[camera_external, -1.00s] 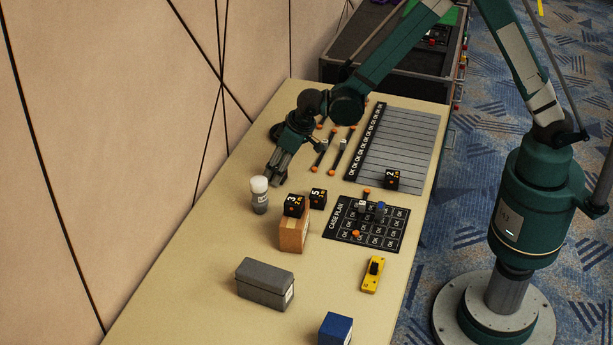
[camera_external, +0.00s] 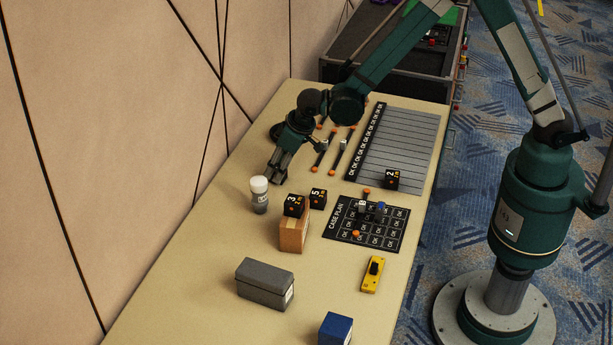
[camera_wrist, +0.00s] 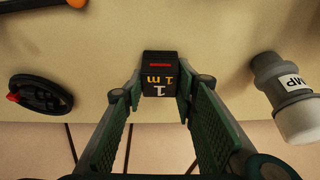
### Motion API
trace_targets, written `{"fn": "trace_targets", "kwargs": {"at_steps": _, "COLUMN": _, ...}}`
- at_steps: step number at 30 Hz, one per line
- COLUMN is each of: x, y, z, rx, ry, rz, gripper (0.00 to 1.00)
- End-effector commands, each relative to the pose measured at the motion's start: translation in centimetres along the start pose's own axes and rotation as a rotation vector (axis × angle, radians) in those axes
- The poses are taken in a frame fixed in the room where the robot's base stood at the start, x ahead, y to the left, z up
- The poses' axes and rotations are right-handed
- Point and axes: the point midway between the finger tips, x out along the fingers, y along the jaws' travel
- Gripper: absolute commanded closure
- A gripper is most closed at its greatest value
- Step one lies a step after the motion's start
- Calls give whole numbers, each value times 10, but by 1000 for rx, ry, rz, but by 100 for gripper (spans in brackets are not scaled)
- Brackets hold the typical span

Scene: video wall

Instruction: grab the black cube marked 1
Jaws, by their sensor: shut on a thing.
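The black cube marked 1 (camera_wrist: 160,76) shows in the wrist view, with "1 m" in white and orange and a red bar on its top. It sits between the fingertips of my gripper (camera_wrist: 158,92), which is shut on it. In the external view my gripper (camera_external: 276,176) points down at the tabletop near the wall side. The cube is hidden there behind the fingers. I cannot tell whether the cube still touches the table.
A white-capped bottle (camera_external: 259,195) stands close to my gripper. Black cubes marked 3 (camera_external: 294,205), on a cardboard box (camera_external: 293,235), 5 (camera_external: 318,198) and 2 (camera_external: 391,179) are nearby. A grey case (camera_external: 264,284), yellow device (camera_external: 372,274) and blue box (camera_external: 335,329) lie nearer the front.

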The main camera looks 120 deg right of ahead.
Motion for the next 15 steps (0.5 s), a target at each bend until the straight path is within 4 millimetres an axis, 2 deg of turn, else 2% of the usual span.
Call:
{"fn": "trace_targets", "kwargs": {"at_steps": 8, "x": -12, "y": 0, "z": -5, "rx": 0, "ry": 0, "rz": 0, "gripper": 84}}
{"fn": "trace_targets", "kwargs": {"at_steps": 15, "x": -41, "y": 0, "z": -17, "rx": 0, "ry": 0, "rz": 0, "gripper": 84}}
